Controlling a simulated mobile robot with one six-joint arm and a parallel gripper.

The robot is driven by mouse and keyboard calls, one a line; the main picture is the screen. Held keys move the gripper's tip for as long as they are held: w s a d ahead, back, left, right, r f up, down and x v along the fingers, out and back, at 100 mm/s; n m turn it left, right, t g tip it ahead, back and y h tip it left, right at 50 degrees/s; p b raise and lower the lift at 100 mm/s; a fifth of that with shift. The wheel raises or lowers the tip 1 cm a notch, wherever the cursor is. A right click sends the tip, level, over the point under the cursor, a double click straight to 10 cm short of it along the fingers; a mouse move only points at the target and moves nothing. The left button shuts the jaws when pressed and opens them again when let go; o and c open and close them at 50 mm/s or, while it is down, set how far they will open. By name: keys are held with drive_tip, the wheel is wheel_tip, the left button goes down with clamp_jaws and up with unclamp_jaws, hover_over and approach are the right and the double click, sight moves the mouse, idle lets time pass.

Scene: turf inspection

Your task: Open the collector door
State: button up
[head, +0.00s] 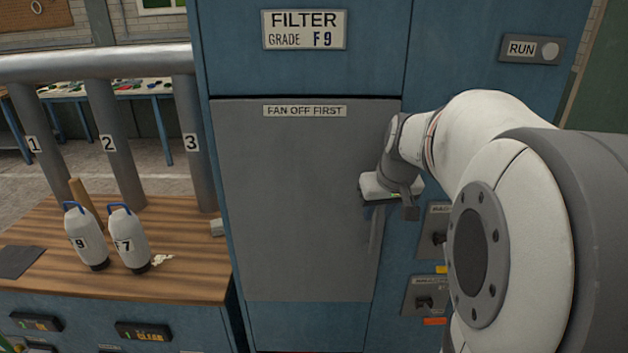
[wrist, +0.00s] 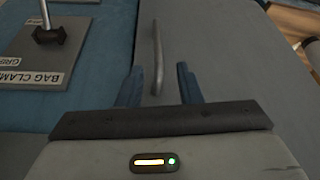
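The collector door (head: 290,200) is a grey panel set in the blue cabinet, and it looks shut. A label reading "FAN OFF FIRST" (head: 304,111) is at its top. A slim grey upright bar handle (head: 374,245) is near its right edge. In the wrist view the handle (wrist: 158,40) runs down toward the space between my blue fingers. My gripper (wrist: 159,82) is open, fingers apart on either side of the handle's near end; I cannot tell whether they touch it. In the head view my gripper (head: 388,203) is above the handle, partly hiding the door's right side.
A RUN plate (head: 532,49) with a pale round button is at upper right. Switch plates, one a bag clamp plate (wrist: 40,50), sit right of the door in the head view. Left is a wooden bench (head: 190,265) with two numbered bottles (head: 128,238) and grey pipes (head: 115,150).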

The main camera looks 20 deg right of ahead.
sight(373, 225)
drive_tip(key=x, duration=0.7)
drive_tip(key=shift+w+d+f+p, duration=0.1)
drive_tip(key=shift+w+f+p, duration=0.15)
drive_tip(key=shift+p, duration=0.15)
drive_tip(key=shift+c, duration=0.4)
clamp_jaws()
